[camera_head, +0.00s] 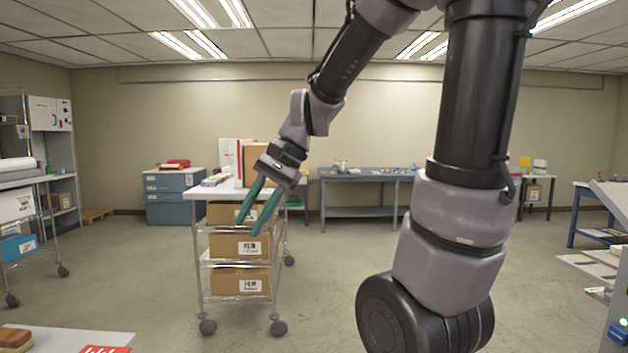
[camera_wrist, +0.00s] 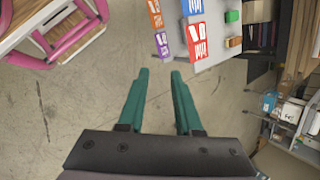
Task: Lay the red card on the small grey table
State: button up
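My gripper (camera_head: 248,227) has two long teal fingers set apart with nothing between them; it also shows in the wrist view (camera_wrist: 160,72). In the wrist view a red card (camera_wrist: 196,41) with white marks lies on a light grey tabletop (camera_wrist: 212,72), just beyond the right fingertip and apart from it. In the head view a red card (camera_head: 105,349) lies on a grey surface (camera_head: 58,341) at the bottom left, cut by the frame edge. I cannot tell which surface is the small grey table.
A pink-framed piece (camera_wrist: 75,35) stands left. A wire cart (camera_head: 202,255) with boxes stands ahead; open floor surrounds it.

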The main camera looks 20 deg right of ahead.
jog(key=s+d+r+n+t+h, duration=0.3)
jog(key=d+r+t, duration=0.3)
jog(key=d, duration=0.5)
jog(key=shift+s+r+n+h, duration=0.3)
jog(key=shift+s+r+h, duration=0.25)
jog(key=shift+s+h, duration=0.05)
